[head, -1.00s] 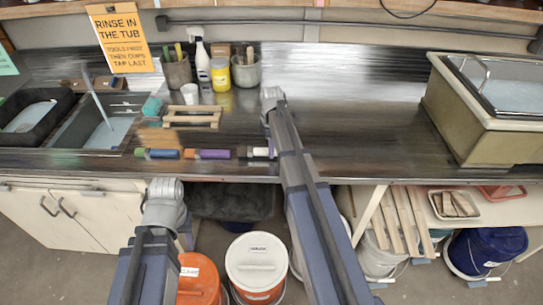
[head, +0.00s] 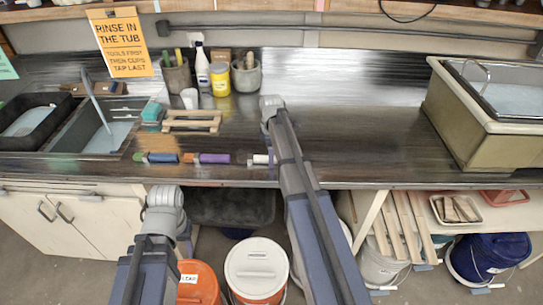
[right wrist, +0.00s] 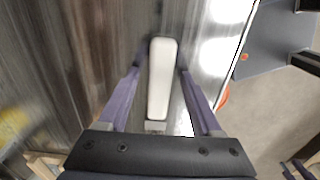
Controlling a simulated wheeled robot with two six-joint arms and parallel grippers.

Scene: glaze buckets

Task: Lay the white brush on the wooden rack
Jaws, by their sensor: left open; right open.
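The white brush (head: 260,159) lies near the counter's front edge, at the right end of a row of brushes. In the right wrist view its white handle (right wrist: 162,80) lies lengthwise between the two purple fingers of my right gripper (right wrist: 161,62). That gripper is open, with a gap at each side of the handle. In the head view my right forearm hides most of it. The wooden rack (head: 192,129) stands empty on the counter, left of and behind the brush. My left gripper (head: 163,197) is low in front of the counter; its fingers are hard to make out.
A green-and-blue brush (head: 162,157) and a purple brush (head: 213,158) lie left of the white one. Behind the rack stand a white cup (head: 189,98), a yellow jar (head: 220,80) and tool pots. A sink (head: 100,135) is at left.

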